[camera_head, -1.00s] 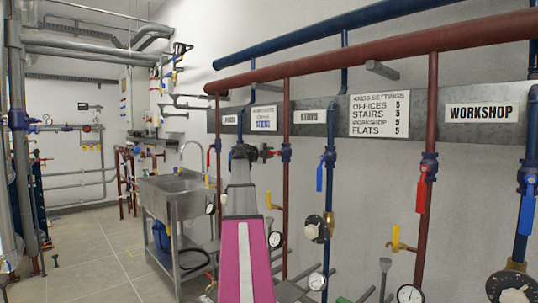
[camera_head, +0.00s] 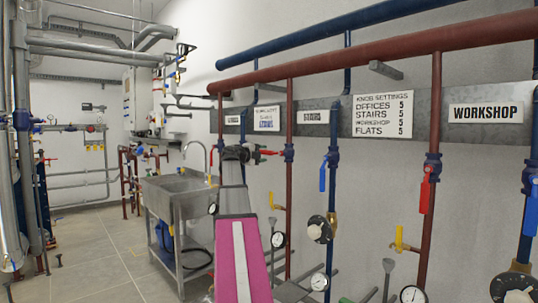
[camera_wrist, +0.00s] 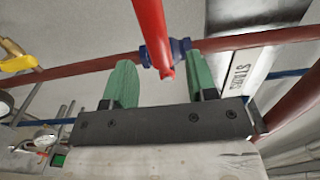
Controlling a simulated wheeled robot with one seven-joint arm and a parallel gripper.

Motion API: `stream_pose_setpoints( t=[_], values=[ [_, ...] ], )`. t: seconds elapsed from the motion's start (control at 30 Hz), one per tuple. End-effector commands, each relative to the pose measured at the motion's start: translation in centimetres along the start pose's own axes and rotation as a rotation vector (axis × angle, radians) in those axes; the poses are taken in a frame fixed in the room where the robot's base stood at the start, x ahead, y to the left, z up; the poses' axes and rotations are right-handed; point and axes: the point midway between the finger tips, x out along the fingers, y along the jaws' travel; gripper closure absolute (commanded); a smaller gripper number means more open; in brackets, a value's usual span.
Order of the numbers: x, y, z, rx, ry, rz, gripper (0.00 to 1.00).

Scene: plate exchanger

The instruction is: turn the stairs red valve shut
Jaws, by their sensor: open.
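The stairs red valve has a red handle (camera_head: 267,153) and a blue body (camera_head: 288,152) on a vertical dark red pipe, left of the STAIRS sign (camera_head: 315,117). The handle sticks out sideways, across the pipe. In the wrist view the red handle (camera_wrist: 149,28) comes down from the top to the blue body (camera_wrist: 178,47), and the pipe runs crosswise behind. My gripper (camera_wrist: 162,75) is open, its green fingers apart on either side of the handle's lower end, not closed on it. In the head view my gripper (camera_head: 240,153) is just left of the handle.
Another red valve handle (camera_head: 425,188) hangs down along its pipe at right. A blue handle (camera_head: 323,177) hangs nearer. Gauges (camera_head: 278,239) and yellow handles (camera_head: 275,200) sit lower. A steel sink (camera_head: 185,190) stands behind at left, with open floor (camera_head: 95,255) beside it.

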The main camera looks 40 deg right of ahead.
Motion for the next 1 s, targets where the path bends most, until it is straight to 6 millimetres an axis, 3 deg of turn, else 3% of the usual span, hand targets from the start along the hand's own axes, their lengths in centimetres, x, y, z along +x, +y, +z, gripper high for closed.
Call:
stream_pose_setpoints(
  t=[0.1,0.3,1.0],
  values=[
    [-2.2,0.1,-0.1,0.001,-0.002,0.000,0.48],
    [-4.2,0.1,0.0,0.001,-0.001,0.000,0.48],
    [-4.8,0.6,0.1,-0.013,-0.005,0.009,0.48]
  ],
)
